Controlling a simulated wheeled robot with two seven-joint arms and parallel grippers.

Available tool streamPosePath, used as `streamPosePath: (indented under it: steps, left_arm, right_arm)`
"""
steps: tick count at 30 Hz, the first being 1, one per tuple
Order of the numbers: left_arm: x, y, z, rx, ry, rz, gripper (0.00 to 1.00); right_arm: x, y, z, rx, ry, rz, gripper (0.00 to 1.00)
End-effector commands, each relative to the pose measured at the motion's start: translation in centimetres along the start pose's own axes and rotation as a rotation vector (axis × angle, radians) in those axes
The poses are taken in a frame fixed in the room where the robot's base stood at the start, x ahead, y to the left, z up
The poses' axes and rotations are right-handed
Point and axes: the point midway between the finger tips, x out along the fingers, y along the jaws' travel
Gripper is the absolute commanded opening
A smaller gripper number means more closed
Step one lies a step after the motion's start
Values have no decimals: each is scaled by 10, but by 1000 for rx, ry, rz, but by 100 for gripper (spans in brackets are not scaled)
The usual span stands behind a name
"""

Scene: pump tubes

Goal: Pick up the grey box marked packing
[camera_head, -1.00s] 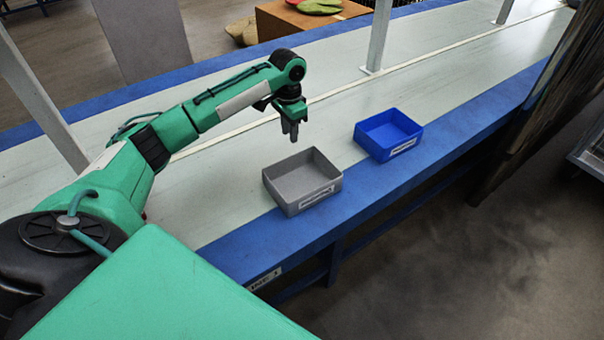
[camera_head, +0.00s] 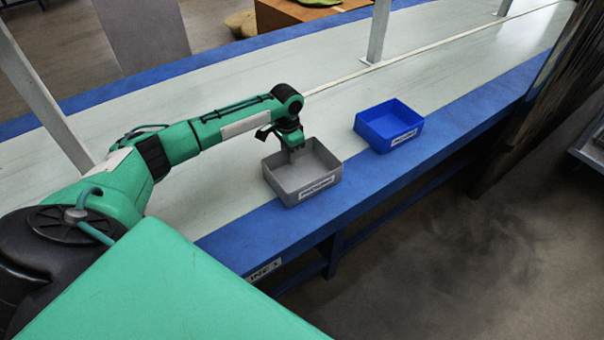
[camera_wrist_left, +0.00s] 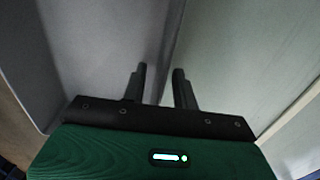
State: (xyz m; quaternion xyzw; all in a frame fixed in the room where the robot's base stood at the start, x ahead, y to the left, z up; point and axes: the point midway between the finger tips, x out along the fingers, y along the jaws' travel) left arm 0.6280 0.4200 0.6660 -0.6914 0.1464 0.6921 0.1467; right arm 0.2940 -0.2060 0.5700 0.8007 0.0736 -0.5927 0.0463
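The grey box (camera_head: 312,189) is an open tray with a white label on its front wall, too small to read. It sits upright at the near edge of the pale table top. My left gripper (camera_head: 293,154) points down at its back-left wall. In the left wrist view, the two dark fingers (camera_wrist_left: 160,70) are apart, one inside the box (camera_wrist_left: 85,40) and one outside, with the wall's rim between them. A gap shows between them, so they do not clamp the wall. My right gripper is not in view.
A blue box (camera_head: 389,128) with a white label stands to the right of the grey box, with a gap between them. The table's blue front rim (camera_head: 300,232) runs close in front. A metal post (camera_head: 379,32) stands behind. The table's left part is free.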

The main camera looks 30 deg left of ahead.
Motion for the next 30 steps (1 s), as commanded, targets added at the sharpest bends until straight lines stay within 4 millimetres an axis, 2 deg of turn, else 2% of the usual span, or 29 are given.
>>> streamPosePath:
  steps: [5,9,22,26,30]
  left_arm:
    - [-1,0,0,0,1,0,27]
    - [-1,0,0,0,1,0,0]
    - [-7,0,-1,1,2,0,0]
    - [-26,0,-1,1,5,-1,0]
    - [-61,-1,-1,1,6,-2,0]
  right_arm:
    - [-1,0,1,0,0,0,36]
    - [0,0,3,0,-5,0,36]
    - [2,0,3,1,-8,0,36]
    - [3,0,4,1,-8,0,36]
    - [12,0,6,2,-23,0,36]
